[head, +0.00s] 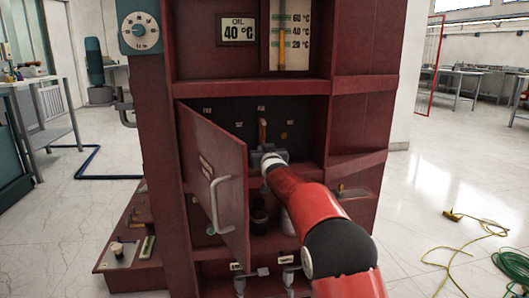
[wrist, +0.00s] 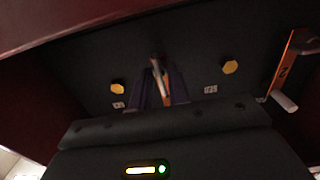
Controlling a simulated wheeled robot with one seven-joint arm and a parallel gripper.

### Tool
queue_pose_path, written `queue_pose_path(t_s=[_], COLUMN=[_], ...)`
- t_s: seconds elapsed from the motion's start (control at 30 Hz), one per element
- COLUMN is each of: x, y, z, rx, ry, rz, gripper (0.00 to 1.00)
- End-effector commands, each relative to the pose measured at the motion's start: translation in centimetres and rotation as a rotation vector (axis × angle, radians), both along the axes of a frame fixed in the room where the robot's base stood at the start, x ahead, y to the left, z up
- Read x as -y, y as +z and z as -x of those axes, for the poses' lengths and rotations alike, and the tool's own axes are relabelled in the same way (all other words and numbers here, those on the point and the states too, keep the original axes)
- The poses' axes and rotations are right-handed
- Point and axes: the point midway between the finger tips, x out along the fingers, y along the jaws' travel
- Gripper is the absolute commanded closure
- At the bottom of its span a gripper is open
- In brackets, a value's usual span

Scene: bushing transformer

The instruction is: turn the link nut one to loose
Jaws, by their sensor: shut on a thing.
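My gripper (head: 264,152) reaches into the open compartment of the red cabinet. In the wrist view my gripper (wrist: 162,88) has its dark fingers close around a narrow orange piece (wrist: 158,68) with a pale top. This orange piece (head: 262,127) stands upright above the gripper in the head view. Which nut is link nut one cannot be told; any nut between the fingers is hidden. One yellow hex nut (wrist: 118,88) is left of the fingers and another yellow hex nut (wrist: 229,67) is right, both on the dark back panel, clear of the gripper.
An orange lever (wrist: 285,62) marked 2, with a pale handle (wrist: 285,101), is at the right in the wrist view. The cabinet door (head: 212,170) stands open left of my arm. Dark and white containers (head: 259,212) sit below it. A cable (head: 465,250) lies on the right floor.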

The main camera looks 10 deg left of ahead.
Motion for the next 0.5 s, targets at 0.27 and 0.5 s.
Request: queue_pose_path(t_s=[0.27,0.5], x=[-0.02,-0.01], y=[-0.24,-0.13], z=[0.00,-0.01], rx=[-0.005,-0.002], ry=[0.000,0.000], rz=[0.000,0.000], gripper=[0.80,0.73])
